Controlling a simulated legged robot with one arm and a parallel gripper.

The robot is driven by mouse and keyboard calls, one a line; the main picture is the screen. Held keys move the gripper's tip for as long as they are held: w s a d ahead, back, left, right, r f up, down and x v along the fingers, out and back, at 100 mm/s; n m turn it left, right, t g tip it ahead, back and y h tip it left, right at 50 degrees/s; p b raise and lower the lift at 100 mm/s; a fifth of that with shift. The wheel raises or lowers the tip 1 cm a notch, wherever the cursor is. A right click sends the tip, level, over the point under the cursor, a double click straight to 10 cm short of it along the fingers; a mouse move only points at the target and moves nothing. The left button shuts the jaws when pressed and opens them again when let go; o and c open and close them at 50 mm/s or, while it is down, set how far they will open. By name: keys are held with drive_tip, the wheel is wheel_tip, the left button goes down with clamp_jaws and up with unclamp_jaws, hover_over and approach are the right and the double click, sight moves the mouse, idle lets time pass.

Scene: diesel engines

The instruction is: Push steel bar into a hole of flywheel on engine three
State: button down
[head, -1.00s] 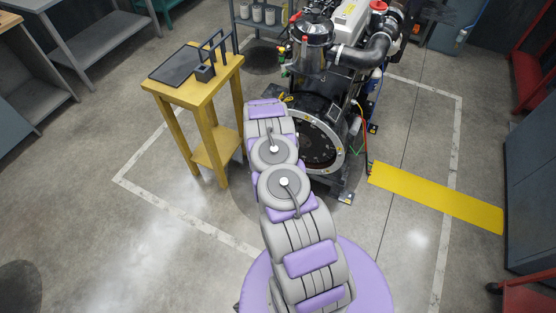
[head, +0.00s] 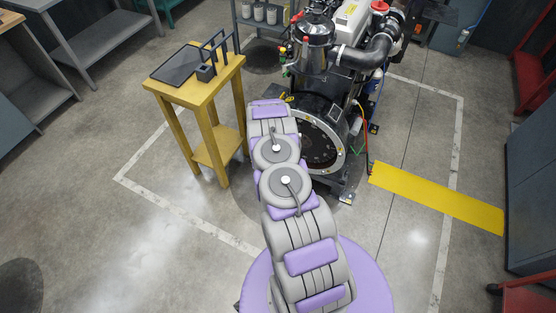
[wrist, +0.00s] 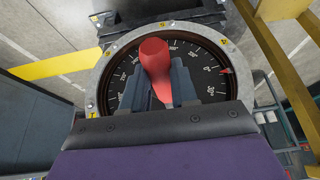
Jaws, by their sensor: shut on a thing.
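The engine (head: 350,25) stands at the upper middle of the head view. Its round dark flywheel (head: 321,146) faces me inside a pale ring housing. In the wrist view the flywheel (wrist: 205,62) shows a graduated scale near its rim and a small red pointer at the right. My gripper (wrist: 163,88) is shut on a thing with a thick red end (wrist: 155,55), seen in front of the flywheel. This is likely the steel bar's handle; the rest of it is hidden, and I cannot tell whether its tip is in a hole. My arm hides the gripper in the head view.
A yellow wooden table (head: 190,92) with a dark tray (head: 178,65) and a small black rack (head: 212,58) stands left of the engine. A yellow floor plate (head: 436,196) lies at right.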

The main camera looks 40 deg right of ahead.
drive_tip(key=shift+w+d+f, duration=0.1)
drive_tip(key=shift+d+f, duration=0.05)
drive_tip(key=shift+d, duration=0.55)
drive_tip(key=shift+w+b, duration=0.1)
drive_tip(key=shift+b, duration=0.25)
drive_tip(key=shift+w, duration=0.1)
drive_tip(key=shift+w+d+b, duration=0.1)
drive_tip(key=shift+d+b, duration=0.3)
drive_tip(key=shift+d, duration=0.2)
drive_tip(key=shift+w+d+b, duration=0.35)
drive_tip(key=shift+w+d, duration=0.1)
drive_tip(key=shift+d, duration=0.4)
